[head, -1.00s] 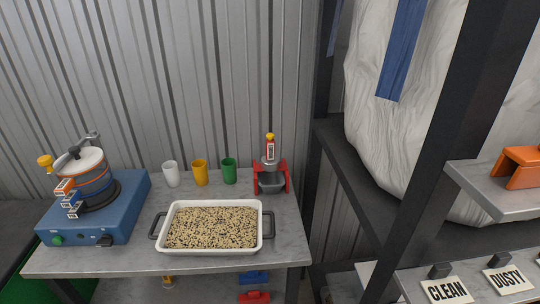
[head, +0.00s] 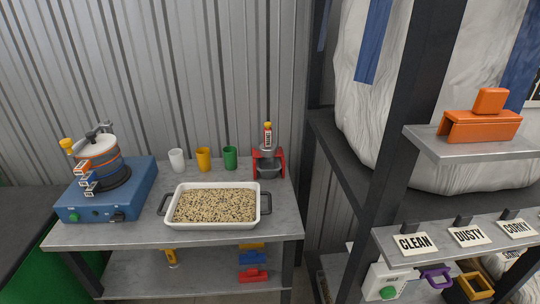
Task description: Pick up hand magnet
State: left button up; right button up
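What looks like the hand magnet (head: 268,135) stands upright at the back right of the grey table in the head view. It is slim and red with a yellow top and a white label too small to read surely. It rises from a red stand (head: 281,162) with a dark cup (head: 268,169) in it. Its lower end is hidden in the stand. Neither of my grippers is in view.
A white tray of speckled grain (head: 176,219) fills the table's front middle. White (head: 177,160), yellow (head: 203,159) and green (head: 230,158) cups stand behind it. A blue machine (head: 130,190) is at left. A dark shelf post (head: 404,120) and an orange item (head: 480,127) are at right.

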aim_at(268, 148)
jog(key=u, duration=0.2)
jog(key=i, duration=0.4)
jog(key=z, duration=1.5)
